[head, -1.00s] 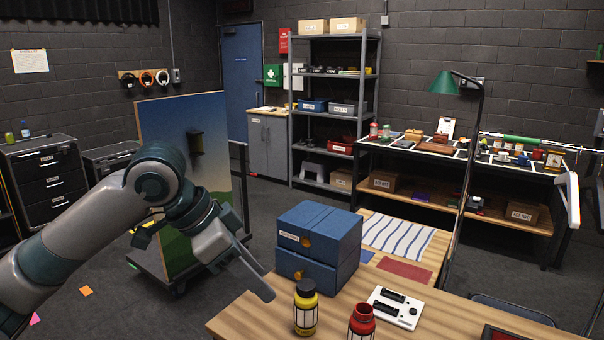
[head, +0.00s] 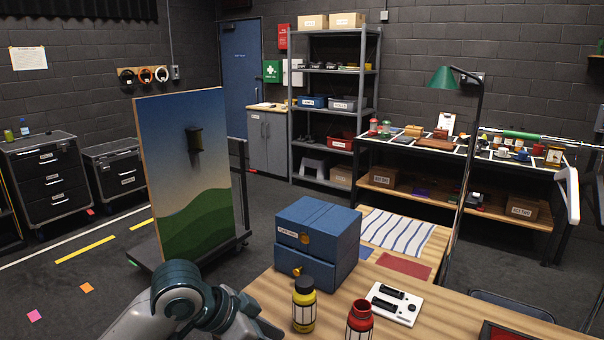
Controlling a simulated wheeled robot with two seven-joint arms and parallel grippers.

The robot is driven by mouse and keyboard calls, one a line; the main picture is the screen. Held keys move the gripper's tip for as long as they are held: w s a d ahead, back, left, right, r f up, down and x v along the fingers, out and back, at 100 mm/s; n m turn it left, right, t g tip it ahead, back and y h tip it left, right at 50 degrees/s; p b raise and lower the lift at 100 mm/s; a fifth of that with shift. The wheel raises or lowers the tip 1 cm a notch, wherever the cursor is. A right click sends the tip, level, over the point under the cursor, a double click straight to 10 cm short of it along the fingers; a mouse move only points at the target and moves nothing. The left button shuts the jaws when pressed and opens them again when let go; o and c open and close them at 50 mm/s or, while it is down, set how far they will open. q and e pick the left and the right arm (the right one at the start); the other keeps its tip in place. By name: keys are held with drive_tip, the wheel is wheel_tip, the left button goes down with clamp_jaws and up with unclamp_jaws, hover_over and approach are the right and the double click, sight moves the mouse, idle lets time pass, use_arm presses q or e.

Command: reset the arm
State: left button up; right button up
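My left arm comes in at the bottom left of the head view, low beside the near left edge of the wooden table (head: 450,318). Its gripper is hidden below the picture's edge, so its fingers cannot be seen. My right arm and gripper are not in view. On the table a white cue panel (head: 394,304) with dark slots and a button lies to the right of a yellow bottle (head: 304,305) and an open red bottle (head: 360,322). No gripper shows near them.
A blue box (head: 318,238) with a drawer stands on the table's left part. A striped cloth (head: 398,232) and a red mat (head: 404,266) lie behind the panel. A painted board (head: 186,178) on a wheeled base stands left. A lamp (head: 442,80) rises at right.

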use_arm(q)
drive_tip(key=s+a+f+n+t, duration=0.1)
drive_tip(key=s+f+n, duration=0.3)
drive_tip(key=f, duration=0.7)
drive_tip(key=s+a+f+n+y, duration=0.2)
drive_tip(key=s+a+f, duration=0.4)
drive_tip(key=s, duration=0.2)
drive_tip(key=s+a+f+n+g+y, duration=0.1)
drive_tip(key=s+a+f+n+y, duration=0.15)
drive_tip(key=s+a+f, duration=0.45)
drive_tip(key=s+a+f+n+y, duration=0.15)
drive_tip(key=s+a+f, duration=0.3)
drive_tip(key=s, duration=0.55)
wheel_tip(320, 180, down, 29)
drive_tip(key=s+g, duration=0.1)
drive_tip(key=s+a+f+g+y, duration=0.1)
drive_tip(key=s+a+f, duration=0.1)
drive_tip(key=s+f, duration=1.4)
drive_tip(key=shift+s+a+f+m, duration=0.3)
drive_tip(key=shift+s+a, duration=0.05)
drive_tip(key=shift+s, duration=0.6)
